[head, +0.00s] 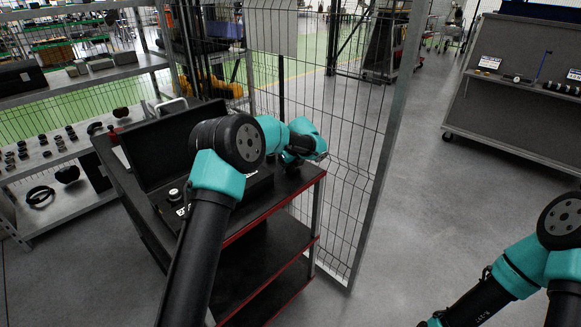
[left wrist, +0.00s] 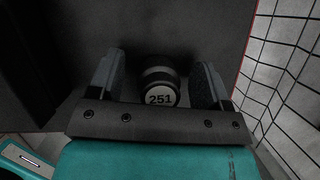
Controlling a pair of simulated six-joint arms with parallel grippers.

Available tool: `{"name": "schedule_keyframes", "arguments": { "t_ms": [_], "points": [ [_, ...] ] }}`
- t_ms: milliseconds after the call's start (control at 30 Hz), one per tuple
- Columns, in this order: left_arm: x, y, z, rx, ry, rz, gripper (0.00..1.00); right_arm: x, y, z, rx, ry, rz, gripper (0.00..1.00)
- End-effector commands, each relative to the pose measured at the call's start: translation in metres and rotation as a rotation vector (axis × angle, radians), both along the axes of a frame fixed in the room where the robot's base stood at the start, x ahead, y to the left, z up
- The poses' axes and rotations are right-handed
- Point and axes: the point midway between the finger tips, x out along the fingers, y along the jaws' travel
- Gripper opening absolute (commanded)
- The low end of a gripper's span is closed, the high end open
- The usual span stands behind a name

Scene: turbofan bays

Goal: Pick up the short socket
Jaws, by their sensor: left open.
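A short dark cylinder with a pale end marked "251" (left wrist: 161,94), which looks like a socket, sits on a dark surface in the left wrist view. My left gripper (left wrist: 160,78) is open, with one finger on each side of it and visible gaps between. In the head view my left arm reaches over the black cart (head: 262,215), and its gripper (head: 300,148) is at the cart's far right end, mostly hidden by the wrist. The "251" piece is hidden there. My right gripper is out of view.
An open black case (head: 165,145) stands on the cart. A wire mesh fence (head: 345,150) runs close behind and right of the cart. A shelf with several dark parts (head: 70,150) is at left. A grey workbench (head: 530,100) stands far right, with clear floor between.

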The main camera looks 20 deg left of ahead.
Motion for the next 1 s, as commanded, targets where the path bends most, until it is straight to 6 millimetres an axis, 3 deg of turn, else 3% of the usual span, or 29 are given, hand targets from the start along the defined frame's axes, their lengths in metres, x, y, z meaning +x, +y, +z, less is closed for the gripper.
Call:
{"name": "schedule_keyframes", "arguments": {
  "t_ms": [167, 767, 1000],
  "points": [
    [0.0, -0.0001, 0.0002, 0.0, 0.0, 0.0, 0.7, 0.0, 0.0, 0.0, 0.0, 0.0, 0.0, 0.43],
    [-0.0001, 0.0, 0.0002, 0.0, 0.0, 0.0, 0.13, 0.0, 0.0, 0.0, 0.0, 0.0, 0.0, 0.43],
    [0.0, 0.0001, 0.0011, 0.0, -0.001, 0.0, 0.12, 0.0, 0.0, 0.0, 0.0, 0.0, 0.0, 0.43]
  ]
}}
